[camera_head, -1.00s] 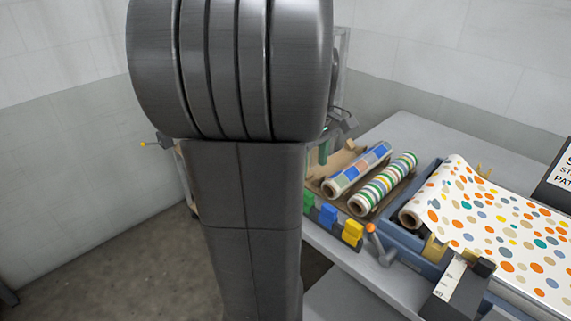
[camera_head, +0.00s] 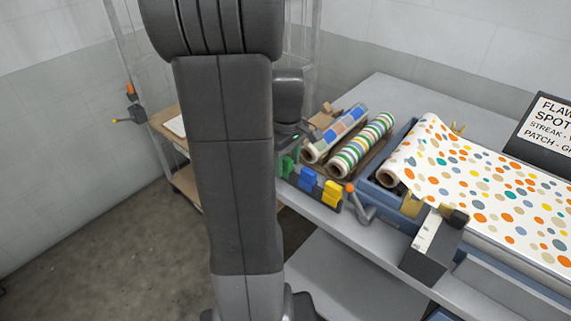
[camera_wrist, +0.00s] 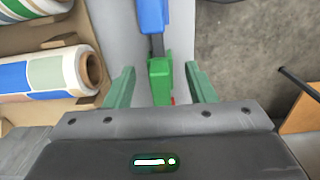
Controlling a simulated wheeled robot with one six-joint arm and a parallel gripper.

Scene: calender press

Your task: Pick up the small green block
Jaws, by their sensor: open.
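The small green block (camera_wrist: 160,82) stands in a dark holder at the table edge. In the wrist view it lies between the two green fingers of my gripper (camera_wrist: 159,70). The fingers are open, with a gap on each side of the block. In the head view the green block (camera_head: 288,168) shows beside my arm, at the left end of a row of coloured blocks. My gripper is mostly hidden behind my arm there.
A blue block (camera_head: 307,180) and a yellow block (camera_head: 332,193) stand to the right in the same row. A patterned roll (camera_head: 335,134) and a striped roll (camera_head: 362,146) lie behind them. A lever with an orange knob (camera_head: 350,187) stands right of the yellow block.

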